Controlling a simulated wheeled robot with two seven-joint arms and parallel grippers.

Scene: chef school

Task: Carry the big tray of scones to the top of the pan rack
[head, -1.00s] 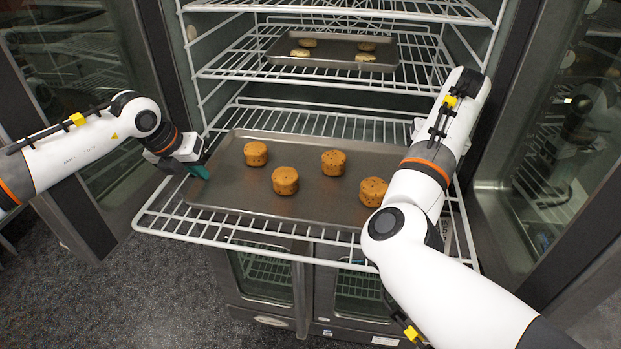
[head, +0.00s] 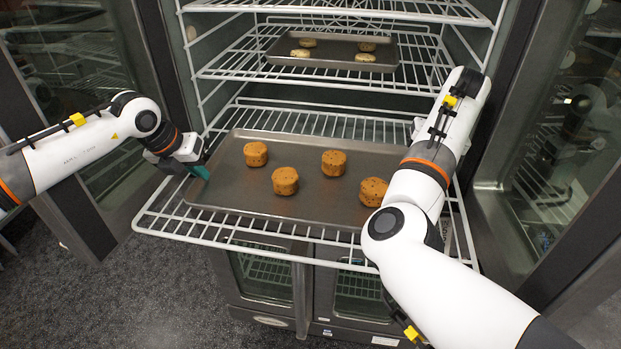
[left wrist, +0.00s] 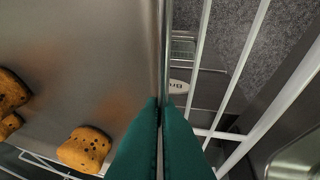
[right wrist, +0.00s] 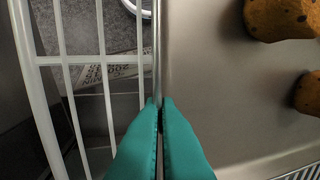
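The big tray (head: 312,196) of scones lies on the pulled-out wire oven rack. Several brown scones (head: 285,180) stand on it. My left gripper (head: 203,171) is at the tray's left edge; in the left wrist view its teal fingers (left wrist: 158,110) are closed together on the tray rim (left wrist: 162,60). In the right wrist view my right gripper's teal fingers (right wrist: 161,108) are closed on the opposite rim (right wrist: 157,50). In the head view the right gripper is hidden behind its own arm. The pan rack's top is not clearly in view.
The wire rack (head: 170,222) juts out below the tray. A smaller tray (head: 334,68) with several scones sits on a higher rack. Open glass oven doors stand at left (head: 75,80) and right (head: 545,150). Grey floor (head: 130,300) is clear at lower left.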

